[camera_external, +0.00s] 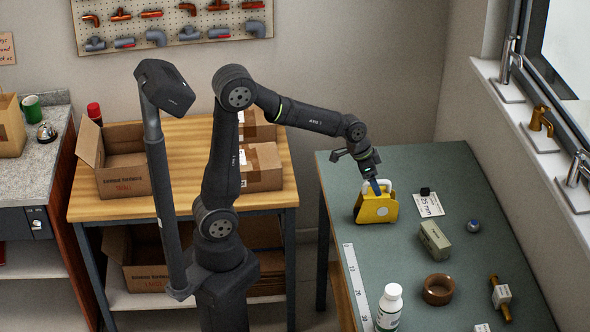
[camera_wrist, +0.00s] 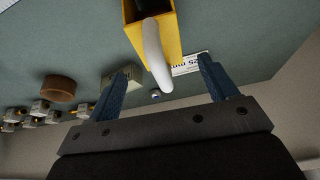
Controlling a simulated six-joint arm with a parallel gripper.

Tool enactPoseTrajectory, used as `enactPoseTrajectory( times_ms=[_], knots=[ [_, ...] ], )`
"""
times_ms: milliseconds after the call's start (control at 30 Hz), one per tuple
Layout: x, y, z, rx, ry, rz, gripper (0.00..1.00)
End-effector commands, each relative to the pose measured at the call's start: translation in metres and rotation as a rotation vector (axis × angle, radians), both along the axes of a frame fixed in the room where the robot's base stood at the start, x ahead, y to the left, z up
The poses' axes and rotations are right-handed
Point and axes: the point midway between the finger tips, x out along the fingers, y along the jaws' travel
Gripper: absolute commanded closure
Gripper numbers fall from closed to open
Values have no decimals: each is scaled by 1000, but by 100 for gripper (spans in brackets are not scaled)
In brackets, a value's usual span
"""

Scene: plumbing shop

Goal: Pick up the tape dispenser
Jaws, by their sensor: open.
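The tape dispenser appears to be the yellow block-shaped thing (camera_external: 376,208) with a white curved handle, standing near the far left part of the green bench. In the wrist view its yellow body (camera_wrist: 172,35) is at the top, and the white handle (camera_wrist: 156,55) extends down from it. My gripper (camera_external: 371,184) is right above it, pointing down, its fingers near the handle. In the wrist view my open gripper (camera_wrist: 164,66) has its blue fingers on either side of the handle. I cannot tell whether they touch it.
The green bench (camera_external: 450,180) also bears a label card (camera_external: 428,205), grey box (camera_external: 434,240), small blue-grey ball (camera_external: 473,226), brown ring (camera_external: 438,289), white bottle (camera_external: 390,307), brass-and-white fittings (camera_external: 501,297) and a ruler strip (camera_external: 357,287). A windowsill with taps borders the right.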

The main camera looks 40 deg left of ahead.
Motion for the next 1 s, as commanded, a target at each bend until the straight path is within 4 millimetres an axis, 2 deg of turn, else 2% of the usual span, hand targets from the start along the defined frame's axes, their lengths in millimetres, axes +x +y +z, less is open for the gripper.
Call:
enactPoseTrajectory(
  times_ms=[400, 733, 1000],
  knots=[
    [9, -8, -47, 2, 3, 0, 22],
    [11, -10, -52, 0, 0, 0, 22],
    [11, -10, -51, 1, 1, 0, 75]
  ],
)
